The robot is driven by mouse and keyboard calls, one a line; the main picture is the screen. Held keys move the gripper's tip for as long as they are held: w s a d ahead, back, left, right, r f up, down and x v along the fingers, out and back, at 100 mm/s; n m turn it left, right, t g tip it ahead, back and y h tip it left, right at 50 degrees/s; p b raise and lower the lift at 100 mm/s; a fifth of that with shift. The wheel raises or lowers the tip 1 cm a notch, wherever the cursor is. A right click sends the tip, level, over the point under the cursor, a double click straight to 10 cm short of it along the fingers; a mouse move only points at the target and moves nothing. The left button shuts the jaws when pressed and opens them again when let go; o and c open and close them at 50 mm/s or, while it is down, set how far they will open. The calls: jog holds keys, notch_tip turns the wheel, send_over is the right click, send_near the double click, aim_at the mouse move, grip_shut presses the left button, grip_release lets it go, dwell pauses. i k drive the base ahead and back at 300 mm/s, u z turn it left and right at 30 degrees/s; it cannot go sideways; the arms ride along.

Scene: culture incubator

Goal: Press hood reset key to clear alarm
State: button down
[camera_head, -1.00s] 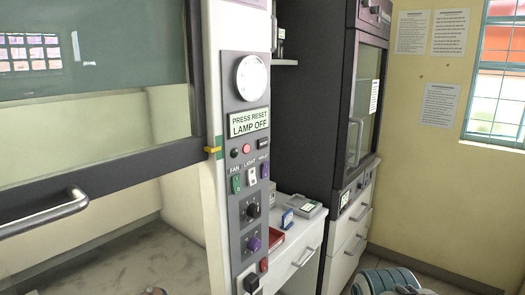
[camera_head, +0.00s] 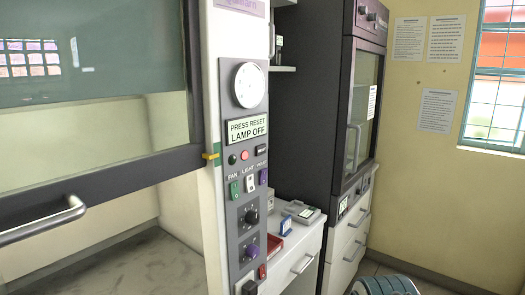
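The fume hood's control panel (camera_head: 244,190) stands upright right of the hood opening. Its display (camera_head: 248,129) reads "PRESS RESET LAMP OFF". Below it are a dark green round button or lamp (camera_head: 232,159), a red round one (camera_head: 244,155) and a small black rectangular key (camera_head: 262,150) whose label is too small to read. Lower down are the green fan switch (camera_head: 234,190), the white light switch (camera_head: 249,184) and a purple switch (camera_head: 263,177). My gripper is not in view.
The hood sash (camera_head: 95,190), with its bar handle (camera_head: 45,219), is partly raised at left. A white drawer counter (camera_head: 300,250) with small items and a dark glass-fronted cabinet (camera_head: 310,110) stand right of the panel. A ribbed blue-grey object (camera_head: 385,285) shows at the bottom right.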

aim_at(261, 150)
jog(key=z, duration=1.55)
jog(key=k, duration=0.75)
jog(key=u, duration=0.95)
jog(key=i, duration=0.5)
